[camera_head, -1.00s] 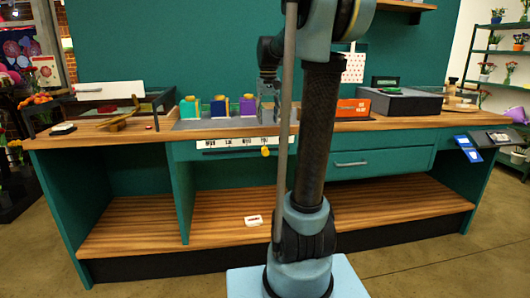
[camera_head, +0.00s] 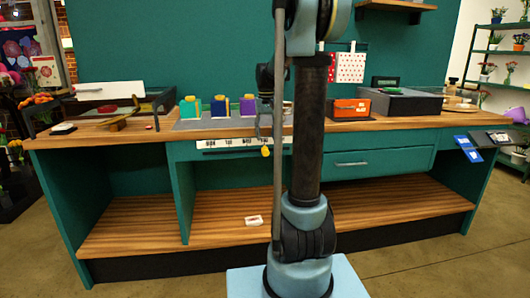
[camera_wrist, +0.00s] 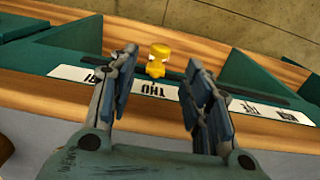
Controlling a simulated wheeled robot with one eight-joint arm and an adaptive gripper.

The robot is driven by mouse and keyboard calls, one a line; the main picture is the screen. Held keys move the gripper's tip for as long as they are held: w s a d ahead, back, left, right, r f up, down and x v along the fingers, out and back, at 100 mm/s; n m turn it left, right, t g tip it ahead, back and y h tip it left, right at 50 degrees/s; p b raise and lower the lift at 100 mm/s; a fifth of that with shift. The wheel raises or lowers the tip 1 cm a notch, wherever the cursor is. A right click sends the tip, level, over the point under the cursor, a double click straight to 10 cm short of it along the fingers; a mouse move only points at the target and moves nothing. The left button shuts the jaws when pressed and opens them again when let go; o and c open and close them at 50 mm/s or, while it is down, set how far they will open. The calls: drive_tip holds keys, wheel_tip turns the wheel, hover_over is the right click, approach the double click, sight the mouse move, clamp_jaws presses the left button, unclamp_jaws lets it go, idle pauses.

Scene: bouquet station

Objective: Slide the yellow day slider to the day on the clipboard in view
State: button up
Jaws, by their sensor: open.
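The yellow day slider (camera_head: 265,151) sits on the front edge of the counter, by the white day strip (camera_head: 228,143). In the wrist view the slider (camera_wrist: 157,60) stands upright beside the strip (camera_wrist: 72,73), close to a label that looks like THU. My gripper (camera_wrist: 163,76) is open, with a finger on either side of the slider in the picture; no contact is visible. One finger hides part of the strip. In the head view my gripper (camera_head: 267,128) hangs just above the slider.
An orange box (camera_head: 350,108) and a black tray (camera_head: 405,101) stand to the right. A closed drawer (camera_head: 350,164) is below the counter. A small white item (camera_head: 254,220) lies on the lower shelf.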

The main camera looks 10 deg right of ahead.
sight(266, 150)
wheel_tip(266, 150, down, 8)
idle(0.5)
clamp_jaws()
